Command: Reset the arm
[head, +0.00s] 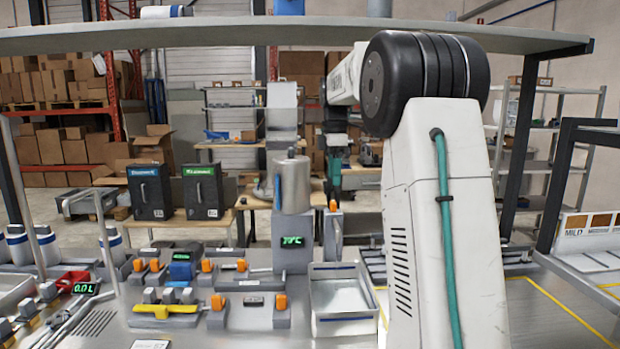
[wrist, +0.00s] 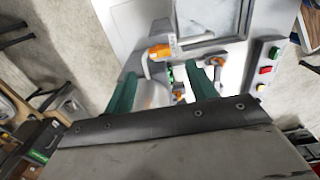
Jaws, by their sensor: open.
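My gripper (head: 334,188) hangs beyond the counter's back part in the head view, pointing down, to the right of a steel cylinder dispenser. Its green fingers stand apart in the wrist view (wrist: 164,82), and I see nothing held between them. Behind and between the fingers are an orange lever (wrist: 160,52) and a pale, blurred rounded surface. In the head view, my raised arm hides much of the right middle of the scene.
The dispenser (head: 291,184) has a lit green display. An open metal bin (head: 342,327) stands on the counter. Orange-knobbed fixtures (head: 245,310) fill the left counter. A shelf (head: 230,38) spans overhead. A button panel (wrist: 266,70) shows in the wrist view.

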